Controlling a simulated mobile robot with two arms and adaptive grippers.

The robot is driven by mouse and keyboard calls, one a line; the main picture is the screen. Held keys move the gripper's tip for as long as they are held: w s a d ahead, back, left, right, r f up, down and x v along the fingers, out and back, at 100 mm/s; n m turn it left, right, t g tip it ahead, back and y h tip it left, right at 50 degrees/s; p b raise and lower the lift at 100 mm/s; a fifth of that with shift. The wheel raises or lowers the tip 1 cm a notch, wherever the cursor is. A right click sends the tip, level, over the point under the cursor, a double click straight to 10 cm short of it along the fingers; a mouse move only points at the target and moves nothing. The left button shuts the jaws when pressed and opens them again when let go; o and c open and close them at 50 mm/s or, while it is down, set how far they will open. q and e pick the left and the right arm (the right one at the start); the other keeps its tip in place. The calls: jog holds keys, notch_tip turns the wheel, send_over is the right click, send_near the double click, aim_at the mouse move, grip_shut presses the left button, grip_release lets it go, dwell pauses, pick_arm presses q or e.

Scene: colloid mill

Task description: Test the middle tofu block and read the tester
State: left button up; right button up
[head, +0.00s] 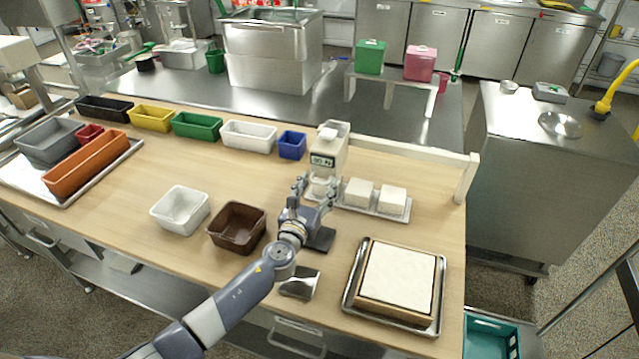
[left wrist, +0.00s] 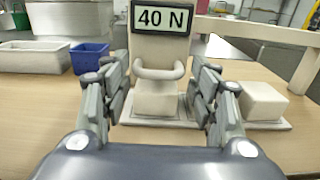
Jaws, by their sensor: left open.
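The pale tester (head: 329,150) stands upright at the middle of the wooden table. Its screen reads 40 N in the left wrist view (left wrist: 162,18). Below its looped handle (left wrist: 159,72) is a white block (left wrist: 157,100) that the tester appears to touch. Two more white tofu blocks stand to the right, a nearer one (head: 360,192) and a farther-right one (head: 392,200), on a metal tray (head: 375,212). My left gripper (head: 319,190) is open, its fingers on either side of the tester's lower part and handle. It partly hides the block there in the head view. My right gripper is not in view.
A white bin (head: 180,210) and a brown bin (head: 237,227) stand left of my arm. A tray with a framed white slab (head: 398,283) lies front right. Coloured bins, including a blue one (head: 292,145), line the back. A pale rail (head: 410,150) runs behind the blocks.

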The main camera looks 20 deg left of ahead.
pick_arm(q)
jog(key=shift+w, duration=0.85)
jog(key=c, duration=0.3)
jog(key=shift+d, duration=0.1)
jog(key=c, duration=1)
jog(key=d, duration=0.9)
jog(key=shift+s+d, duration=0.15)
jog(key=shift+d, duration=0.1)
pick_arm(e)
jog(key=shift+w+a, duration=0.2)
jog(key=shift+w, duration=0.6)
